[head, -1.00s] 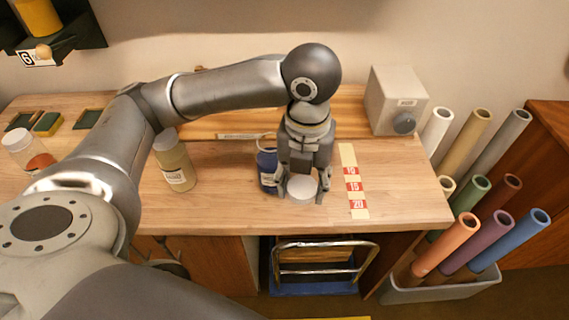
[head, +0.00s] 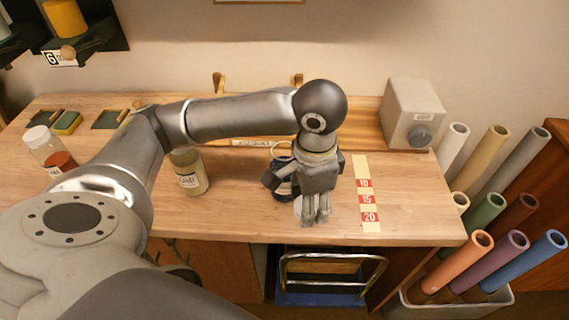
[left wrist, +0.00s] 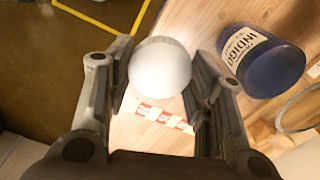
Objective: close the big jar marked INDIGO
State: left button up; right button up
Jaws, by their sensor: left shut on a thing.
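The INDIGO jar (head: 285,189) is upright on the table, largely hidden behind my left gripper. Blue powder fills its lower part, and its clear rim (head: 282,149) shows open, with no lid on it. The jar also shows in the left wrist view, its label readable (left wrist: 245,47). My left gripper (head: 316,221) is in front of the jar, near the table's front edge. It is shut on a round white lid (left wrist: 160,68), seen between the fingers. In the head view only a sliver of the lid (head: 298,207) shows; I cannot tell whether it touches the table. My right gripper is not in view.
Another labelled jar (head: 190,171) stands to the left, and a white-lidded jar with red contents (head: 48,148) at far left. A numbered strip (head: 367,199) lies right of the gripper. A grey box (head: 412,111) stands behind; rolled tubes (head: 485,215) are beyond the table's right end.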

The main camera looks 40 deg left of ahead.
pick_arm(q)
jog(key=n, duration=0.4)
jog(key=shift+s+a+f, duration=0.1)
jog(key=shift+f, duration=0.25)
jog(key=n, duration=0.3)
jog(key=shift+a+f+n, duration=0.1)
jog(key=shift+f+n, duration=0.15)
jog(key=shift+n, duration=0.15)
